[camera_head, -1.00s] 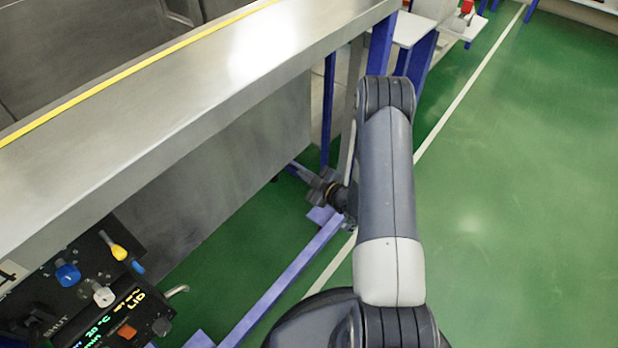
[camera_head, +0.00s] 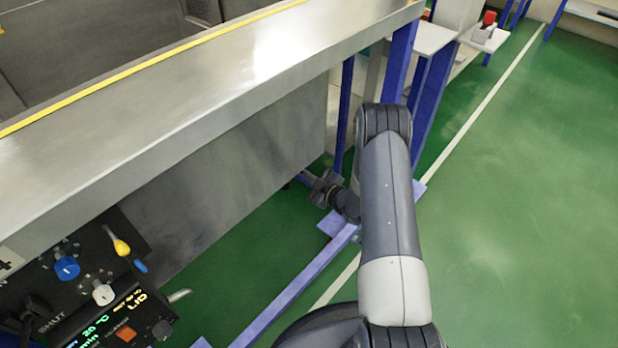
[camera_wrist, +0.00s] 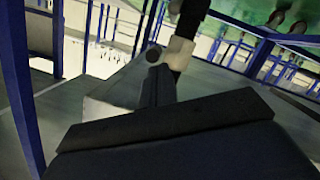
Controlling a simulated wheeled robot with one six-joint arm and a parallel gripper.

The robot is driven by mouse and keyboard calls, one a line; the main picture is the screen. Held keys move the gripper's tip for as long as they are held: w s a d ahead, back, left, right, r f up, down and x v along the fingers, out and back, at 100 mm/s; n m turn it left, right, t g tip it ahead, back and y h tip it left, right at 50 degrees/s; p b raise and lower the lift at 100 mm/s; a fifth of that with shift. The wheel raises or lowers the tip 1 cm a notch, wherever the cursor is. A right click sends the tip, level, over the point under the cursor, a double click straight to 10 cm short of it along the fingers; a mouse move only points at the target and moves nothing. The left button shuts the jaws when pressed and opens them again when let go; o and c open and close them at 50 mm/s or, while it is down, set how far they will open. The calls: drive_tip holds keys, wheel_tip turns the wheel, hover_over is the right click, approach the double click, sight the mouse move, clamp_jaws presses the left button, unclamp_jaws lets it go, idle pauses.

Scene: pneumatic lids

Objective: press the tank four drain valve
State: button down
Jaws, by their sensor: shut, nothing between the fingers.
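My gripper (camera_head: 322,188) is low beside the tank's underside in the head view, at the end of my bent arm. It looks shut and empty, and its fingertips are small and partly dark there. The steel tank (camera_head: 225,190) is at the left, with a broad rim and a yellow stripe. In the wrist view a white fitting (camera_wrist: 178,52) with a dark pipe or lever stands ahead. I cannot tell whether it is the tank four drain valve. No number four label is readable. A large dark shape fills the bottom of the wrist view.
A control panel (camera_head: 85,275) with a blue knob (camera_head: 66,267), a yellow-tipped lever (camera_head: 121,247) and a LID display is at the lower left. A blue floor rail (camera_head: 295,290) runs below the tank. Blue posts (camera_head: 398,65) stand behind my arm. Green floor at right is clear.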

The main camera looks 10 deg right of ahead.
drive_tip(key=shift+f, duration=0.15)
drive_tip(key=shift+f+b, duration=0.2)
drive_tip(key=shift+b, duration=0.35)
drive_tip(key=shift+f, duration=0.1)
wheel_tip(320, 180, down, 9)
drive_tip(key=w+a+t+y+b, duration=0.2)
drive_tip(key=t+b, duration=0.2)
drive_tip(key=b, duration=0.7)
drive_tip(key=p+v, duration=0.3)
drive_tip(key=v, duration=0.7)
drive_tip(key=shift+s+d+m+p, duration=0.15)
drive_tip(key=shift+d+m+p, duration=0.15)
drive_tip(key=shift+d, duration=0.05)
